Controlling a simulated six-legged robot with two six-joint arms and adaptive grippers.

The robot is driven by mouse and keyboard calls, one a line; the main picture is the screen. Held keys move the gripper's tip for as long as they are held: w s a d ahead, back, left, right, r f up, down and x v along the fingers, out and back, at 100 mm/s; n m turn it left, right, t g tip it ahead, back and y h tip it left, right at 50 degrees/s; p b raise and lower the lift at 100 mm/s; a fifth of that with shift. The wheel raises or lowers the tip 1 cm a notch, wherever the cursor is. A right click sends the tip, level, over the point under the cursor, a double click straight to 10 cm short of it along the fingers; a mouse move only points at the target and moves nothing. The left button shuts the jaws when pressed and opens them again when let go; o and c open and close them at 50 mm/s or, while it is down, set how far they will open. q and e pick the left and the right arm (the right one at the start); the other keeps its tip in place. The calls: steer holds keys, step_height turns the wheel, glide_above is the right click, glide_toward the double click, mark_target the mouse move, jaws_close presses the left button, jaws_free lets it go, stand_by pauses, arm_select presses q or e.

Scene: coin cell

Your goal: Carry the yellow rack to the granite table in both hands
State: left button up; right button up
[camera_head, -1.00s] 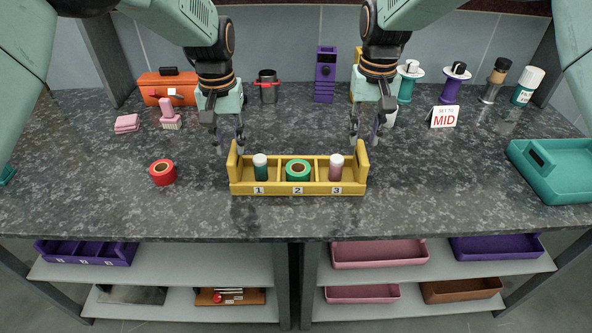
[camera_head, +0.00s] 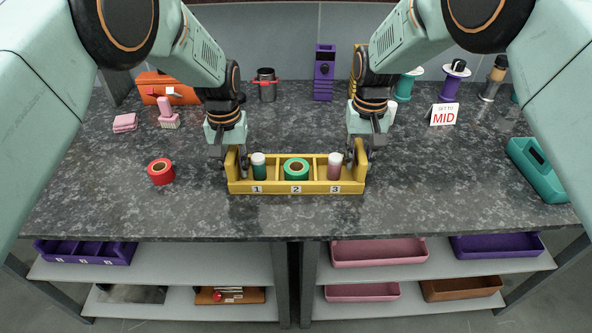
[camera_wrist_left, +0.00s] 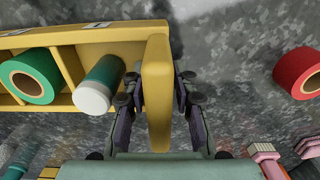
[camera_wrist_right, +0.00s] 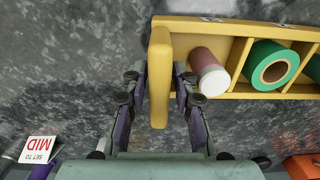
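The yellow rack (camera_head: 275,188) stands on the dark granite table (camera_head: 420,205), near its front edge. My right gripper (camera_head: 361,160) straddles the right end wall (camera_wrist_right: 159,100). Both look open, with small gaps beside the walls in the wrist views.
A red tape roll (camera_head: 161,171) lies left of the rack. A teal tray (camera_head: 538,172) is at the right edge. A MID sign (camera_head: 443,115), purple holder (camera_head: 324,75) and pink blocks (camera_head: 125,123) stand farther back. Shelves with trays are below.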

mark_target(231, 149)
arm_select(q)
steer(key=shift+s+r, duration=0.1)
steer(key=shift+c, duration=1.4)
arm_select(e)
steer(key=shift+s+r, duration=0.1)
steer(key=shift+c, duration=1.4)
arm_select(q)
jaws_close()
arm_select(e)
jaws_close()
arm_select(q)
steer(key=shift+r, duration=0.15)
arm_select(e)
steer(key=shift+r, duration=0.1)
